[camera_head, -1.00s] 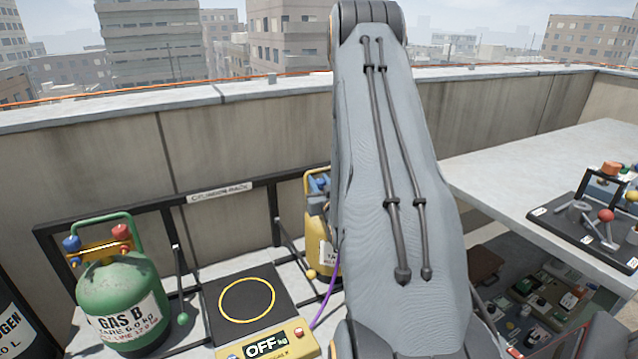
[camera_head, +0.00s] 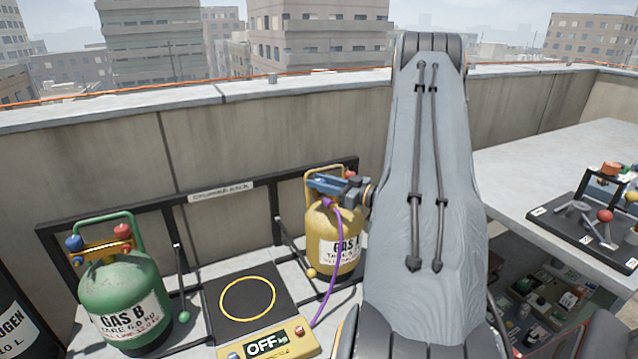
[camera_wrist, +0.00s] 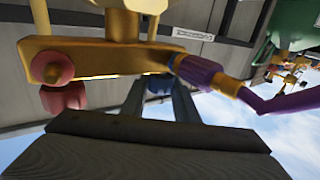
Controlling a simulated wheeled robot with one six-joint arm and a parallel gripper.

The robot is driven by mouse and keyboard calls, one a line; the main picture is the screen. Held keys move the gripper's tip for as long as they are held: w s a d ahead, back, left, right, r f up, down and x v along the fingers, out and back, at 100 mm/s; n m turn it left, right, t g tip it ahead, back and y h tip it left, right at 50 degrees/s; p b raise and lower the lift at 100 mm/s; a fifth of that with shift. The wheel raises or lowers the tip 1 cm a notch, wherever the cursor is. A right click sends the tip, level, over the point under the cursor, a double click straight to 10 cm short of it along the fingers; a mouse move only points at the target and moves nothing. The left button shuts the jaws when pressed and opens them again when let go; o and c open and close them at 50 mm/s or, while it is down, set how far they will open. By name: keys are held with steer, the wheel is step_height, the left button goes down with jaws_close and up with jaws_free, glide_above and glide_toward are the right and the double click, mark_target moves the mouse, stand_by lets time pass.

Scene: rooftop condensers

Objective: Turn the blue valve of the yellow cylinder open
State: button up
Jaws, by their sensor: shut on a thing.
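The yellow cylinder (camera_head: 334,256), labelled GAS, stands upright at the right end of the rack. A purple hose (camera_head: 329,262) joins its valve bar. My gripper (camera_head: 328,184) reaches in from the right at the top of the cylinder. In the wrist view, which is turned over, my gripper (camera_wrist: 158,92) is shut on the blue valve (camera_wrist: 158,82) under the yellow bar (camera_wrist: 105,56). The fingers hide most of the valve, so its turn angle cannot be read. A red valve (camera_wrist: 62,97) sits on the same bar, clear of the fingers, beside a pink-red cap.
A green GAS B cylinder (camera_head: 124,298) stands at the left. Between the cylinders lies a black scale (camera_head: 225,318) whose display reads OFF. The rack bar (camera_head: 262,184) and parapet wall are close behind. A white table (camera_head: 570,165) is at the right.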

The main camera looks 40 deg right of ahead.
steer(key=shift+n+g+y, duration=0.3)
steer(key=shift+n+y, duration=0.2)
steer(key=shift+y, duration=0.2)
steer(key=o, duration=1.1)
steer(key=shift+c, duration=0.2)
steer(key=shift+b+v, duration=0.75)
steer(key=shift+v, duration=3.1)
steer(key=shift+d+r, duration=0.1)
steer(key=shift+d, duration=0.05)
